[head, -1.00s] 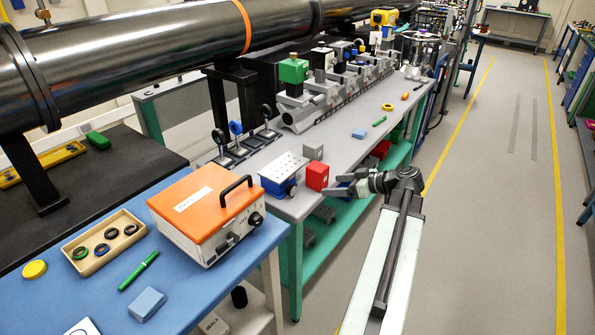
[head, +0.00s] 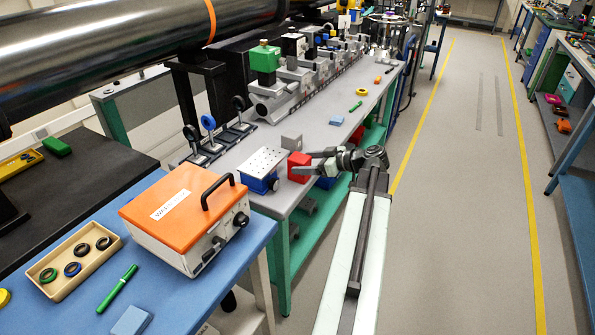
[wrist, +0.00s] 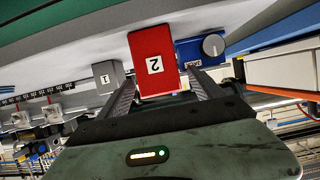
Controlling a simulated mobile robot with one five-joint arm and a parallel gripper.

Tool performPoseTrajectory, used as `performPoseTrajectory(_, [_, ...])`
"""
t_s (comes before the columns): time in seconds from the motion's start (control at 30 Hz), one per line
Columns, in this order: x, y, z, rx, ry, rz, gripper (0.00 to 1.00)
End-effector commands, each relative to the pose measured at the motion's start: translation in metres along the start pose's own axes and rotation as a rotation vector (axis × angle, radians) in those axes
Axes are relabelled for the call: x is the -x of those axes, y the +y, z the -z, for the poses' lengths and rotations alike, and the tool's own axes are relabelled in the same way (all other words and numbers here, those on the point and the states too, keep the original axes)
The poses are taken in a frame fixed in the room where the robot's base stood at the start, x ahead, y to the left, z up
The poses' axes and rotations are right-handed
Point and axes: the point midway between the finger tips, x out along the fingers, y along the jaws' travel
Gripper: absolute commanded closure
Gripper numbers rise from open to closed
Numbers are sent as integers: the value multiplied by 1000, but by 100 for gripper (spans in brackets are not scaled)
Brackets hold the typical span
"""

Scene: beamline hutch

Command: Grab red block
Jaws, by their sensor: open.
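The red block (head: 299,167) sits on the grey bench near its front edge, between a blue stage and the open aisle. In the wrist view the red block (wrist: 153,62) carries a white label with a "2" and appears upside down. My gripper (head: 311,163) is open beside the block in the head view. In the wrist view the open fingers of my gripper (wrist: 160,88) point toward the block, one on each side of its near part. I cannot tell whether the fingers touch it.
A grey block (head: 291,142) labelled "1" stands just behind the red block. The blue stage (head: 262,170) with a perforated top stands close on its left. An orange-lidded case (head: 178,205) is on the blue table. The aisle floor (head: 460,200) is clear.

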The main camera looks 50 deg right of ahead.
Motion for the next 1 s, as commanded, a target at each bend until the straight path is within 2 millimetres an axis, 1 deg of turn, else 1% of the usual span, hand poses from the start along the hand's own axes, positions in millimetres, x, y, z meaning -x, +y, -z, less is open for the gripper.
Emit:
performPoseTrajectory(0.03, [-12,0,-2,2,0,2,24])
performPoseTrajectory(0.13, [-28,0,-2,1,0,2,24])
performPoseTrajectory(0.2, [-31,0,-1,0,0,0,24])
performPoseTrajectory(0.37, [-30,0,0,0,0,0,24])
performPoseTrajectory(0.4, [-30,0,0,0,0,0,35])
performPoseTrajectory(0.47, [-30,0,1,0,0,0,51])
performPoseTrajectory(0.5, [-30,0,1,0,0,0,63])
performPoseTrajectory(0.57, [-30,0,1,0,0,1,79])
performPoseTrajectory(0.6, [-30,0,1,0,0,1,90])
performPoseTrajectory(0.63, [-30,0,1,0,0,1,99])
performPoseTrajectory(0.67, [-30,0,1,0,0,1,100])
performPoseTrajectory(0.87, [-30,0,1,0,1,1,100])
performPoseTrajectory(1.0, [-27,0,9,0,1,2,100])
